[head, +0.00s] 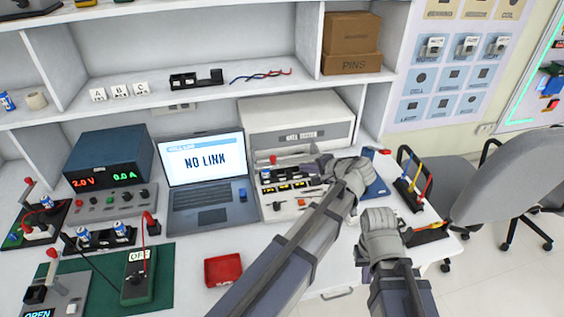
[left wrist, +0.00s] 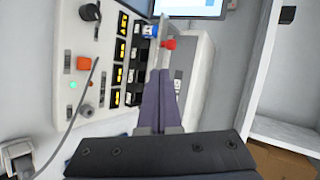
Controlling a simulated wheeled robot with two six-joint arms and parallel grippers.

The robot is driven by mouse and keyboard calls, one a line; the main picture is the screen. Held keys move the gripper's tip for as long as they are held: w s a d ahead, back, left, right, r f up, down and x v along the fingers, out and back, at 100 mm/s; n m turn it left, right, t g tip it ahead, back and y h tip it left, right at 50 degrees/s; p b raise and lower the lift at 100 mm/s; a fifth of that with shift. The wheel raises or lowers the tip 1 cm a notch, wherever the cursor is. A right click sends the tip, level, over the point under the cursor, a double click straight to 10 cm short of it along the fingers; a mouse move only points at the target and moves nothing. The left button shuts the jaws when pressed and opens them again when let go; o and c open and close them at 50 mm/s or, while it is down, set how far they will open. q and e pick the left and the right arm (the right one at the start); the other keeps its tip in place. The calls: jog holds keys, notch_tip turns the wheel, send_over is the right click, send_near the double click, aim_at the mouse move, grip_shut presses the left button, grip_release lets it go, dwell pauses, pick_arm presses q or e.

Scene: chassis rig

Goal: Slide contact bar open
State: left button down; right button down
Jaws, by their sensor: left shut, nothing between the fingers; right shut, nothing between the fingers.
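The white chassis rig (head: 278,210) stands right of the laptop, with a row of dark slots and yellow-lettered labels. A grey contact bar (head: 291,157) with a red knob (head: 272,160) runs along its back. In the left wrist view the bar (left wrist: 154,48) and red knob (left wrist: 168,44) are just beyond my fingertips. My left gripper (head: 303,167) is shut and empty, close to the bar; I cannot tell whether it touches. The left gripper (left wrist: 159,74) covers part of the rig. My right gripper (head: 381,219) is shut and empty near the table's right side; its fingertips are hard to see.
A laptop (head: 206,160) reading NO LINK and a blue power supply (head: 108,160) stand to the left. A red tray (head: 223,270) lies in front. A pen holder (head: 411,190) stands near the right edge. Shelves hang above. Open table lies between tray and rig.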

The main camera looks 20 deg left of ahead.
pick_arm(q)
jog(key=b, duration=0.5)
send_near(275, 160)
notch_tip(275, 160, down, 4)
jog(key=a, duration=0.1)
jog(key=w+a, duration=0.2)
jog(key=shift+a+r, duration=0.15)
jog(key=shift+a, duration=0.2)
jog(key=shift+w+a, duration=0.3)
jog(key=shift+a, duration=0.15)
jog(key=w+a, duration=0.3)
jog(key=w, duration=0.2)
jog(key=shift+w+a, duration=0.2)
jog(key=shift+a, duration=0.1)
